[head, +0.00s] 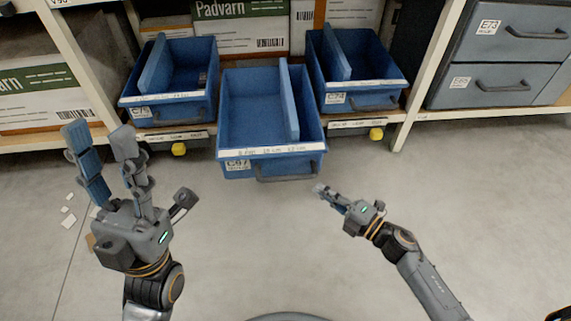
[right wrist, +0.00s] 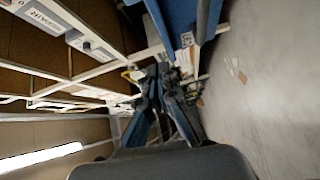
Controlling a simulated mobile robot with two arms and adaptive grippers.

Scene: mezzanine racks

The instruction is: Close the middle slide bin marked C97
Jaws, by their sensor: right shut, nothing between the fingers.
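The middle blue bin marked C97 (head: 237,165) is slid out toward me, its front well ahead of its two neighbours. It has a white strip along its front rim, a grey handle (head: 285,178) below and a blue divider inside. My right gripper (head: 322,190) is shut and empty, in front of and just below the bin's right front corner, apart from it. In the right wrist view its fingers (right wrist: 161,72) meet at the tips, near a blue bin surface (right wrist: 180,14). My left gripper (head: 135,160) is open and empty, left of the bin.
Blue bins stand left (head: 186,107) and right (head: 358,98) of it, farther back on the shelf. Yellow knobs (head: 179,149) hang under the shelf edge. Grey drawers (head: 500,83) are at the right, cardboard boxes (head: 35,87) at the left. The floor in front is mostly clear.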

